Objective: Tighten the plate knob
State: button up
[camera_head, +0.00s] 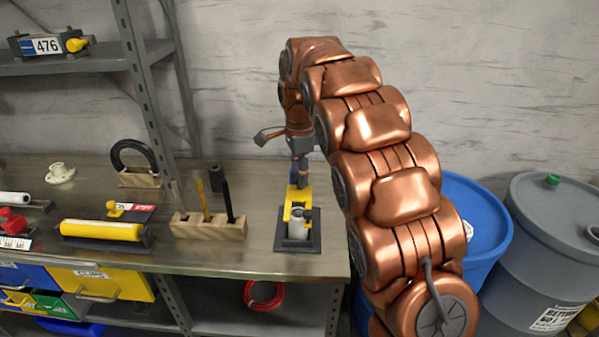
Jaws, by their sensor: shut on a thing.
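A number plate (46,46) marked 476 lies in a dark holder on the upper left shelf. A yellow knob (76,44) sticks out at the holder's right end; I cannot tell how tight it is. My gripper (299,182) is far to the right of it, pointing down over the bench. It is shut on the top of a yellow clamp-like piece (298,195), which stands on a dark square base with a pale cylinder (297,224) at its front. The fingertips are small and partly hidden.
The metal bench (256,190) holds a wooden block (207,228) with upright tools, a yellow roller (101,231), another plate with a yellow knob (114,209), and a dark ring on a stand (134,160). A shelf post (148,85) stands between. Blue and grey barrels (545,240) are right.

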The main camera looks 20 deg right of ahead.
jog(key=shift+r+m, duration=0.1)
jog(key=shift+m, duration=0.5)
jog(key=o, duration=1.1)
jog(key=shift+o, duration=0.2)
notch_tip(320, 180, up, 6)
jog(key=shift+f, duration=0.1)
jog(key=shift+r, duration=0.8)
